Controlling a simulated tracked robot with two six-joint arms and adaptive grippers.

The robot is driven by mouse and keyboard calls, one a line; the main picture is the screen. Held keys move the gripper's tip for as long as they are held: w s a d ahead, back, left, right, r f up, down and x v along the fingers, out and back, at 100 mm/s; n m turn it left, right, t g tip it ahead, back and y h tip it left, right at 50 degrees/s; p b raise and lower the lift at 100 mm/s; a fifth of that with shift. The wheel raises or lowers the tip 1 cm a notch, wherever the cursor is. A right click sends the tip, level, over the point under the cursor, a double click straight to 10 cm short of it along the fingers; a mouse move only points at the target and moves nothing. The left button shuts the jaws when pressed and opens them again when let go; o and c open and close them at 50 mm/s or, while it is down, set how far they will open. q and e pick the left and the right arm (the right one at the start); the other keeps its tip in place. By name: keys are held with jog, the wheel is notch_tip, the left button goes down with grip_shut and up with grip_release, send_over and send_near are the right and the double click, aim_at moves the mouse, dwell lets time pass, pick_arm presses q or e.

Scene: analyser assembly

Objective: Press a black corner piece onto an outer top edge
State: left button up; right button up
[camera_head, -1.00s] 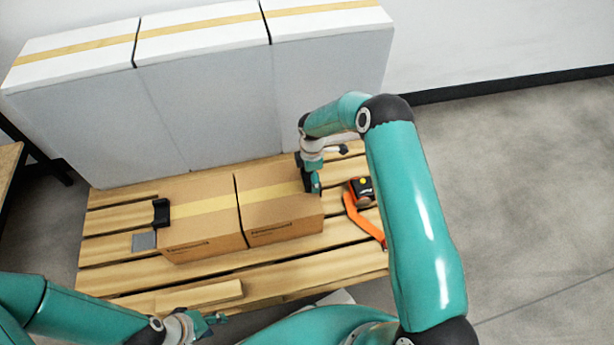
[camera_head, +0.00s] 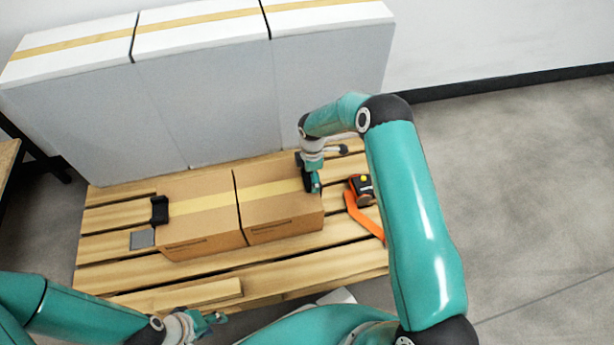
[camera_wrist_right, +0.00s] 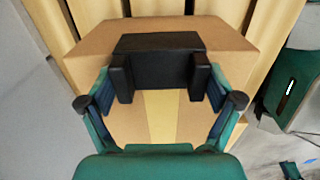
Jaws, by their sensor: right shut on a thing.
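Two brown cartons stand side by side on a wooden pallet (camera_head: 110,245): a left carton (camera_head: 200,226) and a right carton (camera_head: 283,209). One black corner piece (camera_head: 160,210) sits on the left carton's outer top edge, across the tape. My right gripper (camera_head: 314,184) is at the right carton's outer top edge, at the tape's end. It is shut on another black corner piece (camera_wrist_right: 158,62), which lies over that edge in the right wrist view; full seating cannot be told. My left gripper (camera_head: 214,321) is low in front of the pallet, its jaw state unclear.
Tall white wrapped boxes (camera_head: 205,105) stand along the back of the pallet. An orange and black tool (camera_head: 362,200) lies right of the cartons, near my right arm. A grey square (camera_head: 142,239) lies left of them. The front pallet slats are mostly clear.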

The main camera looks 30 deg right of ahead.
jog(key=shift+f+b, duration=0.4)
dwell(0.4)
jog(key=o, duration=0.9)
jog(key=shift+r, duration=0.15)
jog(key=shift+s+r+p, duration=0.15)
jog(key=shift+r+p, duration=1.9)
jog(key=shift+r, duration=1.35)
